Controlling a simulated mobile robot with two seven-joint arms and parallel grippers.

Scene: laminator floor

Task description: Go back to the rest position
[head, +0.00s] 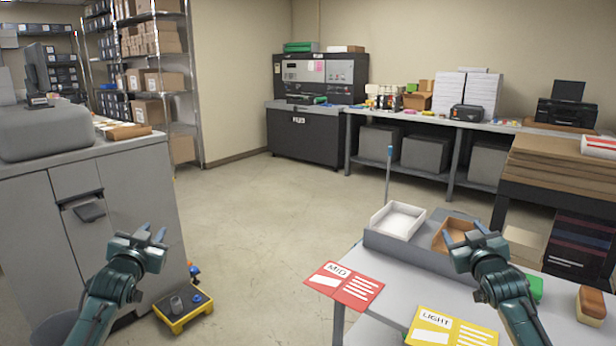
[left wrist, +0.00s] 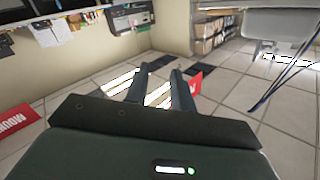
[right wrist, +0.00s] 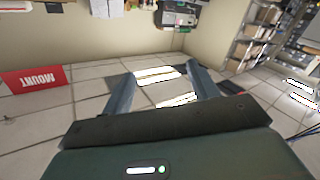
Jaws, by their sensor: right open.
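My left gripper (head: 151,234) is raised at the lower left of the head view, in front of the grey cabinet. Its fingers are apart with nothing between them, as the left wrist view (left wrist: 160,82) also shows. My right gripper (head: 465,232) is raised at the lower right, over the table with the cards. Its fingers are wide apart and empty, also in the right wrist view (right wrist: 165,85). Neither gripper holds anything.
The near table carries a red MID card (head: 344,286), a yellow LIGHT card (head: 452,328), a white bin (head: 398,221) and a brown bin (head: 449,237) partly behind my right gripper. A grey cabinet (head: 137,185) stands left, a yellow cart (head: 184,312) beside it. The middle floor is clear.

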